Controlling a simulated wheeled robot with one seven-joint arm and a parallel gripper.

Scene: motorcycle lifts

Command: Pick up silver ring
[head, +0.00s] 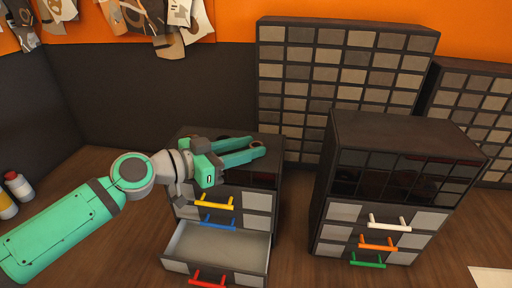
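My gripper (260,146) is green and reaches in from the left, over the top of the left small drawer cabinet (275,146). Its two fingers point right with a dark gap between them, so it looks open. I cannot make out a silver ring for sure. Small dark rounded shapes show on the cabinet top near the fingers, partly hidden by them, and I cannot tell what they are. No object is clearly seen between the fingers.
The left cabinet's bottom drawer (221,248), with a red handle, is pulled out and looks empty. A second cabinet (398,132) stands to the right. Tall drawer racks (345,68) stand behind. Bottles (18,186) stand at far left. Wooden surface between the cabinets is clear.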

